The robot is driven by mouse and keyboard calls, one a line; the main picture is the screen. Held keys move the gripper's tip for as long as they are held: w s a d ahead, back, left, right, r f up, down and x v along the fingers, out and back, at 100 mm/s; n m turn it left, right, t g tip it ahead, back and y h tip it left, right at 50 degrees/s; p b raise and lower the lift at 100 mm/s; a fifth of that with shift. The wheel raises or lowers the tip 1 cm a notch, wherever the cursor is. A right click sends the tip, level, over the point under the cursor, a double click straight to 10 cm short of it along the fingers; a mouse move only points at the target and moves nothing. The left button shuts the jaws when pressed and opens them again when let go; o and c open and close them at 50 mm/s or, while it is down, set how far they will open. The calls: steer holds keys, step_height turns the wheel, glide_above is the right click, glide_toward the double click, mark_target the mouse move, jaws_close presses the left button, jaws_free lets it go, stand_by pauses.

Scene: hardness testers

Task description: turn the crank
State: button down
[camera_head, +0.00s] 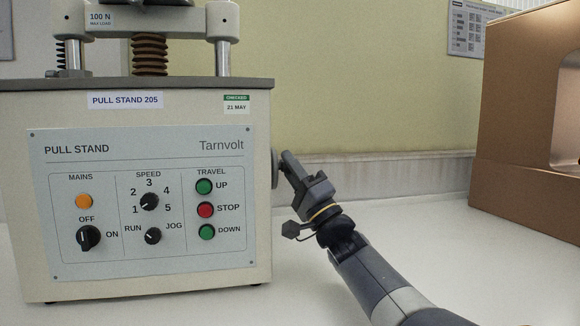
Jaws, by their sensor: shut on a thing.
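The pull stand (258,210) is a cream box with a grey front panel, standing at the left. A small part of the crank (275,168) shows as a grey round piece on its right side. My gripper (288,160) reaches in from the lower right and is shut on the crank, close to the stand's right side. The fingers hide most of the crank, so its handle and angle cannot be made out.
The front panel carries an orange mains lamp (84,201), black knobs and travel buttons. A brown open-fronted box (522,190) stands at the right. The white bench between is mostly clear.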

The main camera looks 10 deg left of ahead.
steer(key=shift+f+n+g+y, duration=0.15)
steer(key=shift+n+g+y, duration=0.35)
steer(key=shift+n+y, duration=0.2)
steer(key=c, duration=1.3)
jaws_free()
steer(key=shift+s+d+f+p, duration=0.15)
steer(key=shift+d+f+p, duration=0.25)
steer(key=s+d+p, duration=0.2)
steer(key=s+d, duration=0.3)
steer(key=d, duration=0.5)
steer(key=shift+s+d, duration=0.25)
steer(key=shift+s, duration=0.1)
